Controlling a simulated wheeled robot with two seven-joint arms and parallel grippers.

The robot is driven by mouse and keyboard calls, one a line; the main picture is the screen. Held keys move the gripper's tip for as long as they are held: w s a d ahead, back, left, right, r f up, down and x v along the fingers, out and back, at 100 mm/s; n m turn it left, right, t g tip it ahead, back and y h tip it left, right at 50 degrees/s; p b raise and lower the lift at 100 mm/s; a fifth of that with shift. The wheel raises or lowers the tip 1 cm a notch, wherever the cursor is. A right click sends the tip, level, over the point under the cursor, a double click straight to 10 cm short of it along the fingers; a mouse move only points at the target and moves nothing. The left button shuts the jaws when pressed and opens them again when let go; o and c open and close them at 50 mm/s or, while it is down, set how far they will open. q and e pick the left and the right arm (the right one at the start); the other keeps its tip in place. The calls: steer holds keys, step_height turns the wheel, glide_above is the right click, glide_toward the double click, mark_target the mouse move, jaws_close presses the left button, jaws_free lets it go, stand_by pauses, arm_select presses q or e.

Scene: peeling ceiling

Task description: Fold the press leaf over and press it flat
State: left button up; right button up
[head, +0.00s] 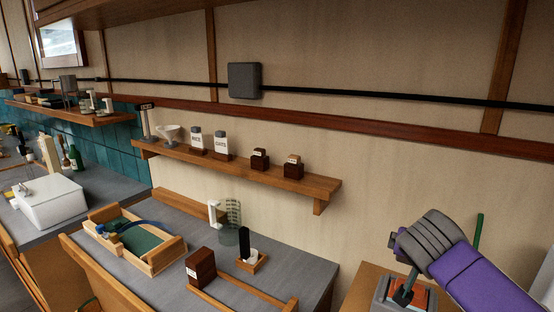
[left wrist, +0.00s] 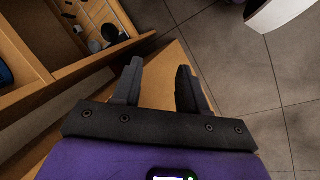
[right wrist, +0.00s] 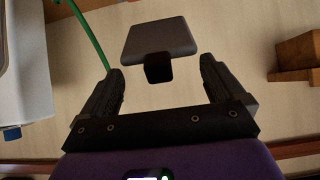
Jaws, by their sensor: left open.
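The press (head: 388,295) stands on the wooden counter at the lower right of the head view, with an orange-red surface (head: 424,299) showing. My right gripper (head: 402,262) is above it and hides part of it. In the right wrist view, a dark grey square plate (right wrist: 160,36) with a black block (right wrist: 158,68) lies ahead, between my open right fingers (right wrist: 160,85); it may be the press leaf. Clear gaps show on both sides of the block. My left gripper (left wrist: 160,85) is open and empty above a wooden edge, outside the head view.
A green rod (head: 479,232) stands behind my right arm. A wooden shelf (head: 240,170) with jars runs along the wall. The grey counter (head: 190,232) holds a wooden tray (head: 165,258) and a dark red block (head: 201,268). Tiled floor (left wrist: 240,60) shows near my left gripper.

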steer(key=shift+s+a+f+b, duration=0.3)
steer(key=shift+s+f+b, duration=0.3)
steer(key=shift+b, duration=0.3)
steer(key=shift+s+a+f+b, duration=0.3)
steer(key=shift+s+f+b, duration=0.1)
steer(key=shift+f+b, duration=0.35)
steer(key=shift+c, duration=0.2)
steer(key=shift+r, duration=0.2)
steer(key=c, duration=0.8)
steer(key=o, duration=1)
step_height(320, 180, up, 8)
steer(key=p, duration=0.6)
steer(key=shift+p, duration=0.35)
